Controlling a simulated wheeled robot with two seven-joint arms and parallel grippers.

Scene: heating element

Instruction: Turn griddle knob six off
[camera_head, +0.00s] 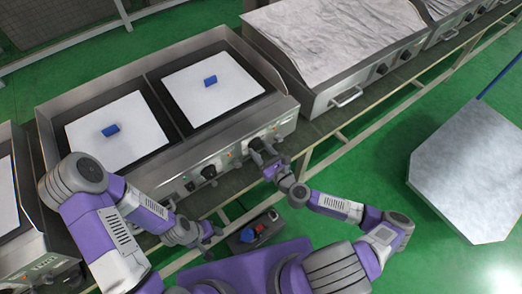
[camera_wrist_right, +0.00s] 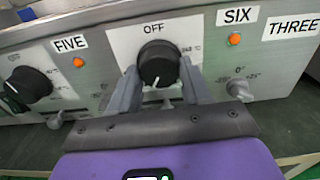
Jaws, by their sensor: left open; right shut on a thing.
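Griddle knob six (camera_wrist_right: 158,65) is a round black knob on the steel front panel, left of the "SIX" label (camera_wrist_right: 237,16). It has "OFF" printed above it, and its white mark is at the lower side, pointing down. My right gripper (camera_wrist_right: 156,88) is shut on this knob, one grey finger on each side. In the head view my right gripper (camera_head: 264,159) is at the right end of the griddle's front, partly hiding the knob. My left gripper (camera_head: 212,235) is open and empty, low in front of the griddle and apart from it.
Knob five (camera_wrist_right: 28,85) is to the left, with its label and an orange light (camera_wrist_right: 78,62). Another orange light (camera_wrist_right: 234,39) is under "SIX". The griddle (camera_head: 170,110) carries two blue blocks on white plates. A steel rail (camera_head: 325,160) runs along the front.

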